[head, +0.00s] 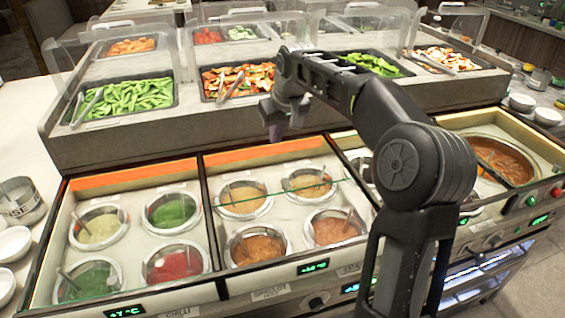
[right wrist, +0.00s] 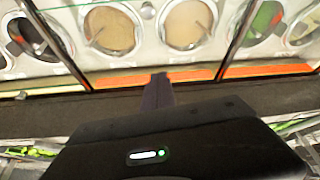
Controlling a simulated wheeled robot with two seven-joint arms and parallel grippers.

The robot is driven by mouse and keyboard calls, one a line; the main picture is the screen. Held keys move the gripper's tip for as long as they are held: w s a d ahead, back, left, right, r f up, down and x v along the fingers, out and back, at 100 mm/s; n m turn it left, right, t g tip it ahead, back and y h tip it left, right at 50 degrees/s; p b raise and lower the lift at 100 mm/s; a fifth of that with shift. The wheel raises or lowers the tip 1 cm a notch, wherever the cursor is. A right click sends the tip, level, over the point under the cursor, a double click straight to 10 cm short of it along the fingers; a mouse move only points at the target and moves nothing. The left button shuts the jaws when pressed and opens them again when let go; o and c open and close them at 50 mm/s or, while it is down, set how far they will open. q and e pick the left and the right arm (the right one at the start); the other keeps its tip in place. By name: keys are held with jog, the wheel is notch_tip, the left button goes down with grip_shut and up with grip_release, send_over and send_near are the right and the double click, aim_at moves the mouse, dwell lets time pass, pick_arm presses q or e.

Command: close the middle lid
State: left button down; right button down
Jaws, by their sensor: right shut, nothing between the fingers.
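The middle well section (head: 262,156) has an orange strip along its back and several round wells of sauce. A thin green-tinted line, which looks like the front edge of a clear middle lid (head: 290,192), crosses this section between the back and front wells. The lid's pane is hard to make out. My right gripper (head: 277,132) is shut and empty, pointing down above the back edge of the middle section. In the right wrist view, its closed fingers (right wrist: 159,85) appear by the orange strip (right wrist: 190,75). I cannot tell whether they touch anything. My left gripper is not in view.
The left well section (head: 130,178) lies beside the middle one, and a large soup well (head: 500,160) is at the right. Behind stands a raised counter (head: 120,145) with food trays and clear guards. White bowls (head: 14,243) stand at the left.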

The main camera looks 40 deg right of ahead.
jog(key=shift+s+a+f+g, duration=0.1)
jog(key=shift+s+f+g, duration=0.15)
jog(key=shift+s, duration=0.4)
jog(key=shift+s+a+f+g, duration=0.15)
jog(key=shift+s+g, duration=0.1)
jog(key=shift+s, duration=0.35)
send_near(280, 180)
jog(key=w+f, duration=0.1)
jog(key=w, duration=0.1)
jog(key=w+f, duration=0.1)
jog(key=f, duration=0.1)
jog(key=w+d+f+p, duration=0.1)
jog(key=w+f, duration=0.1)
jog(key=shift+w+f, duration=0.25)
jog(key=shift+w, duration=0.1)
jog(key=s, duration=0.3)
jog(key=shift+s+a+r, duration=0.15)
jog(key=shift+a+r, duration=0.1)
jog(key=shift+r, duration=0.05)
jog(key=shift+s+f, duration=0.1)
jog(key=shift+s, duration=0.15)
jog(key=shift+s+a, duration=0.1)
